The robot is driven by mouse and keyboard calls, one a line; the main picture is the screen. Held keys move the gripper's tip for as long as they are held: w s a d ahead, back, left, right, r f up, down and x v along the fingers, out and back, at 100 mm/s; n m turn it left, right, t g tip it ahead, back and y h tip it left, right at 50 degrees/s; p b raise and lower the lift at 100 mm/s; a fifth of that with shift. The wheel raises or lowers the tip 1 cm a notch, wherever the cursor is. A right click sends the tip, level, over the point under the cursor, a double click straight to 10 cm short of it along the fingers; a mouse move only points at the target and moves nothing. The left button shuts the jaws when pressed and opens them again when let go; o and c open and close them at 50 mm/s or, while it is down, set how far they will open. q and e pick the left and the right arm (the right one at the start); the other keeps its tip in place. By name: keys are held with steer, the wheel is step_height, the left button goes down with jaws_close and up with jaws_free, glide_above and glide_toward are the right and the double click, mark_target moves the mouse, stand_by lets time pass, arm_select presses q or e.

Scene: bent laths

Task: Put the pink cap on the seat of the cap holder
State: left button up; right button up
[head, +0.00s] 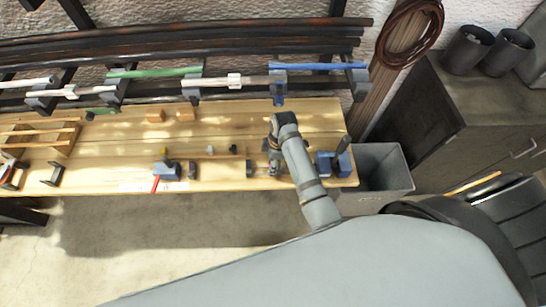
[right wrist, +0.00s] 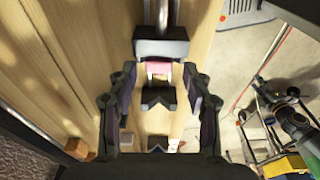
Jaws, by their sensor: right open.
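My right gripper (head: 273,168) is over the right part of the workbench. In the right wrist view its two dark fingers (right wrist: 160,78) are apart. A small pink piece (right wrist: 158,68), which looks like the pink cap, shows between the fingertips against a dark grey block. I cannot tell whether the fingers touch it. A dark V-notched block (right wrist: 158,97) lies nearer the camera, between the fingers. I cannot tell which of these blocks is the cap holder's seat. The pink piece is hidden or too small in the head view. My left gripper is not in view.
The wooden workbench (head: 220,136) carries a blue vice (head: 335,165) at its right end and a blue tool with a red handle (head: 165,170). Bent laths, including a blue one (head: 318,66), rest on brackets behind. A grey bin (head: 383,170) stands right of the bench.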

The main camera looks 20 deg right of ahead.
step_height(320, 180, up, 12)
steer(key=d+b, duration=0.1)
steer(key=d, duration=0.1)
steer(key=shift+s+f, duration=0.2)
steer(key=shift+s, duration=0.1)
steer(key=shift+a, duration=0.1)
